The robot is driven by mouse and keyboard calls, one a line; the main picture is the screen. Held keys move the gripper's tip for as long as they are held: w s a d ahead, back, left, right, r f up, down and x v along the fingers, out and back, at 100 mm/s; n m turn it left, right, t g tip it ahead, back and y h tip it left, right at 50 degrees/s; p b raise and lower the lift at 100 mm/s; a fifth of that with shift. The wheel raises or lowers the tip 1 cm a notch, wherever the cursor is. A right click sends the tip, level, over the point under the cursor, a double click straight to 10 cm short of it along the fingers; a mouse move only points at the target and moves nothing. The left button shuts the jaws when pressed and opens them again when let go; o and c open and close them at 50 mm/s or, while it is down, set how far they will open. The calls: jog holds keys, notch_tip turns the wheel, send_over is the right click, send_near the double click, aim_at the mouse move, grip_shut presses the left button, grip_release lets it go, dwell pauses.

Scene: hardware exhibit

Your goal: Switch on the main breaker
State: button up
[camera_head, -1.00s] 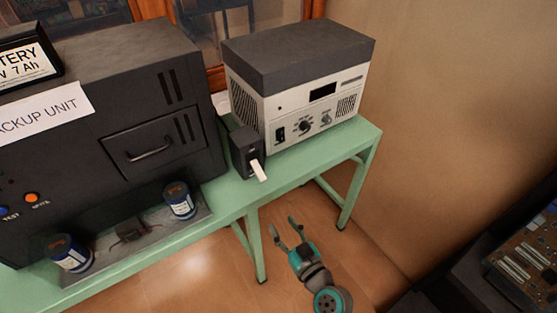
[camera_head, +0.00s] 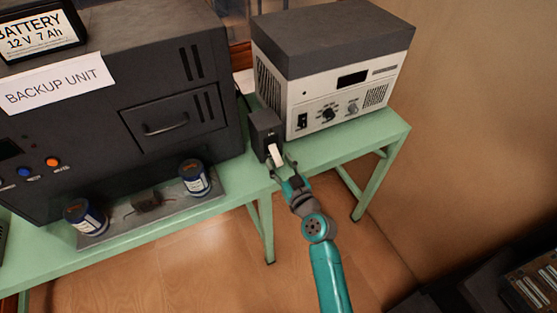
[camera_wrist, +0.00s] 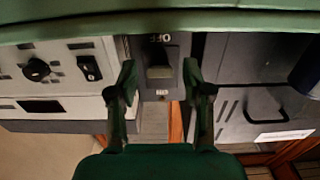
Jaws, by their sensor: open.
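The main breaker (camera_head: 264,131) is a small dark grey box on the green table, between the backup unit and the white-and-grey device. Its pale lever (camera_head: 276,154) sticks out of the front and slants downward. In the wrist view, which is upside down, the breaker (camera_wrist: 174,50) is at top centre with its lever (camera_wrist: 160,72) between small labels, the upper one seeming to read OFF. My gripper (camera_head: 281,166) is open and empty, its fingers apart on either side of the lever. In the wrist view my gripper (camera_wrist: 160,78) frames the lever; I cannot tell whether it touches.
The black backup unit (camera_head: 100,130) stands close on the left and the white-and-grey device (camera_head: 335,95) close on the right. Two dark blue cylinders, one of them the right cylinder (camera_head: 194,178), stand on a grey tray (camera_head: 120,232). The green table's (camera_head: 345,150) front edge lies below the breaker.

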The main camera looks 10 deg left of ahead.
jog(key=shift+w+a, duration=0.4)
jog(key=shift+w, duration=0.2)
grip_shut()
